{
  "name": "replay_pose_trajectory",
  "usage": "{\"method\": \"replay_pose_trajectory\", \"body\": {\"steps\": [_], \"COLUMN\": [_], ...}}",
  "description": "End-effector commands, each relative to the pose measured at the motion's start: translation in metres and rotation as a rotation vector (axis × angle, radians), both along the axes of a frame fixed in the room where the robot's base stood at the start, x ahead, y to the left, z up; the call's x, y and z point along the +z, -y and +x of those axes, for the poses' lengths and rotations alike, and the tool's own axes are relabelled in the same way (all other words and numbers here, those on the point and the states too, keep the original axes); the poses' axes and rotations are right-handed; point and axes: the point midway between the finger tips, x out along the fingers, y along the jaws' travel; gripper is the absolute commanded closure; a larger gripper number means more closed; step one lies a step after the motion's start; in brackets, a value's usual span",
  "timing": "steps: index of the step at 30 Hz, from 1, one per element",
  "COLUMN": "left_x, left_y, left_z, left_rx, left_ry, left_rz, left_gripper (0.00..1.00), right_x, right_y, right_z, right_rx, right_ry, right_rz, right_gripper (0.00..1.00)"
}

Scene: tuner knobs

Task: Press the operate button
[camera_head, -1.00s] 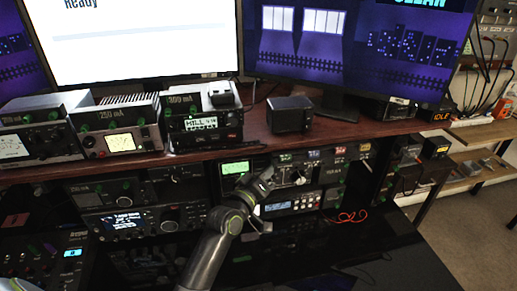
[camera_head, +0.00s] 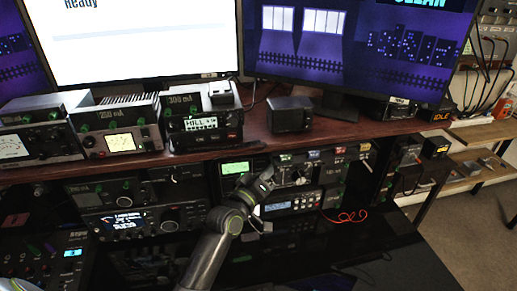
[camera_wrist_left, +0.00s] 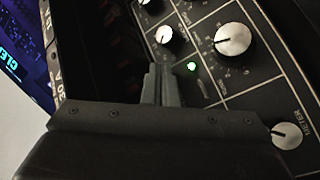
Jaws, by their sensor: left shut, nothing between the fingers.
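My left gripper (camera_wrist_left: 162,78) is shut and empty in the left wrist view, its fingertips close to a dark panel with silver knobs. A small round green light or button (camera_wrist_left: 192,67) glows just right of the fingertips. I cannot tell whether the fingers touch the panel, and no operate label is readable. In the head view my left arm reaches up to the radio unit (camera_head: 237,167) with a green display under the shelf. Its gripper is dark there and hard to make out. My right gripper is not in view.
Large silver knobs (camera_wrist_left: 232,39) and (camera_wrist_left: 287,135) sit right of the fingers. A wooden shelf (camera_head: 330,130) with several meters and a small black box (camera_head: 290,114) runs above the radio. A red cable (camera_head: 345,216) lies at its lower right. The dark desk (camera_head: 400,262) is clear at right.

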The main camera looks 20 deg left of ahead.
Motion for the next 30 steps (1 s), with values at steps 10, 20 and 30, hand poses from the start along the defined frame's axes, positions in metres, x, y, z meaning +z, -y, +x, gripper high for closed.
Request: {"method": "replay_pose_trajectory", "body": {"steps": [10,20,30], "left_x": [0.0003,0.0004,0.0004], "left_y": [-0.0013,-0.0051,-0.0057], "left_z": [0.0017,0.0076,0.0084], "left_rx": [0.0,0.0,0.0], "left_ry": [0.0,0.0,0.0], "left_rz": [0.001,0.0,0.0], "left_gripper": [1.0,1.0,1.0], "right_x": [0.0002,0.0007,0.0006], "right_y": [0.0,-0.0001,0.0], "right_z": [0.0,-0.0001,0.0], "right_rx": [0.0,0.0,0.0], "right_ry": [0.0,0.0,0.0], "right_rz": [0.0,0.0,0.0], "right_gripper": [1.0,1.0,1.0]}}
